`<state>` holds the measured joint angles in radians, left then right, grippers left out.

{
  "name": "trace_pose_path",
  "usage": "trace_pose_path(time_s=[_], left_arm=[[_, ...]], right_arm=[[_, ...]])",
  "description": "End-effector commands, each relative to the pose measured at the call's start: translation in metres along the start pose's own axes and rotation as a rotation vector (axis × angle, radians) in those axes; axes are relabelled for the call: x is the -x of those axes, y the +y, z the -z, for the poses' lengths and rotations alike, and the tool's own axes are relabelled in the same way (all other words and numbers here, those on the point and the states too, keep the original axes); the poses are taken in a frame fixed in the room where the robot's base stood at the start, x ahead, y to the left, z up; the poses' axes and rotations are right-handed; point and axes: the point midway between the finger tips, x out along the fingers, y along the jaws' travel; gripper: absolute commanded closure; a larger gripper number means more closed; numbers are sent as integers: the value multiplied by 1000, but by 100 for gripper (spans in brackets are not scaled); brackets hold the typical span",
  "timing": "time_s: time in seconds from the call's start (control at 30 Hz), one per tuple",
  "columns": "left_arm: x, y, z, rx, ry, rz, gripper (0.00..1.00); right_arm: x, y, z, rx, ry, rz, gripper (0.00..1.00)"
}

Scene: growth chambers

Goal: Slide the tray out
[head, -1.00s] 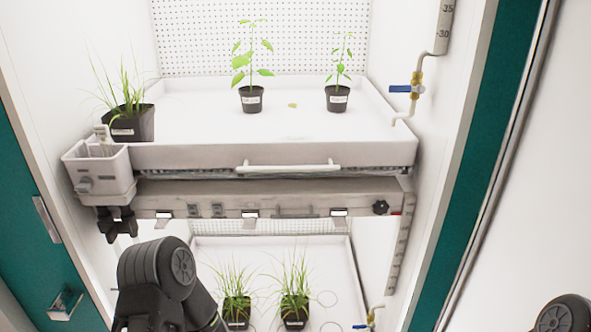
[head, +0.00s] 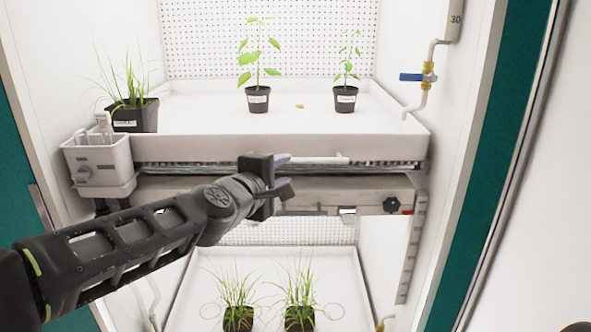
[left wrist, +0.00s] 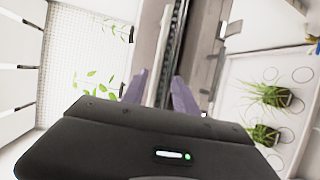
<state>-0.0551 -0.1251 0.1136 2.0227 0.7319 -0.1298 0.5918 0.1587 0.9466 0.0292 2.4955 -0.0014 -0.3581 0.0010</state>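The white upper tray (head: 200,149) sits on its shelf in the chamber, with a pale bar handle (head: 325,160) along its front. It carries dark pots with plants. My left gripper (head: 286,173) is at the left part of the handle, fingers pointing toward the tray, and hides that part of the handle. In the left wrist view, its two purple fingers (left wrist: 159,92) stand apart, with the tray's front edge beyond them. I cannot tell whether they touch the handle. My right gripper is not in view.
A grey shelf front with a black knob (head: 392,205) lies just below the tray. A pale caddy (head: 97,165) hangs at its left corner. A blue-handled valve (head: 425,77) is on the right wall. A lower tray (head: 345,285) holds grassy pots.

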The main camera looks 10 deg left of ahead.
Motion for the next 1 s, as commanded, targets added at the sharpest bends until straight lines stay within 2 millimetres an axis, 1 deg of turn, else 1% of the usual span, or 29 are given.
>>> trace_pose_path(time_s=[0.03, 0.1, 0.33, 0.47, 0.57, 0.8, 0.9, 1.0], left_arm=[[2, 5, 0, 9, 0, -10, 65], [3, 7, 0, 13, -1, -12, 65], [2, 5, 0, 9, 0, -9, 65], [-4, 4, 0, 8, -1, -7, 65], [-14, 4, 0, 8, -1, -6, 65], [-52, 3, 0, 7, -1, -5, 65], [-65, 5, 0, 7, 0, -6, 65], [-73, 5, 0, 7, 0, -7, 65]], right_arm=[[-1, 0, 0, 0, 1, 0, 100], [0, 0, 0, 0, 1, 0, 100], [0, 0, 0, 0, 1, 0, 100], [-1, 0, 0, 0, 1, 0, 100], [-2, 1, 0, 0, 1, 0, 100], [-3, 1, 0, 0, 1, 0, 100], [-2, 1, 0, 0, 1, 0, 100], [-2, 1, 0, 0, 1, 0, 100]])
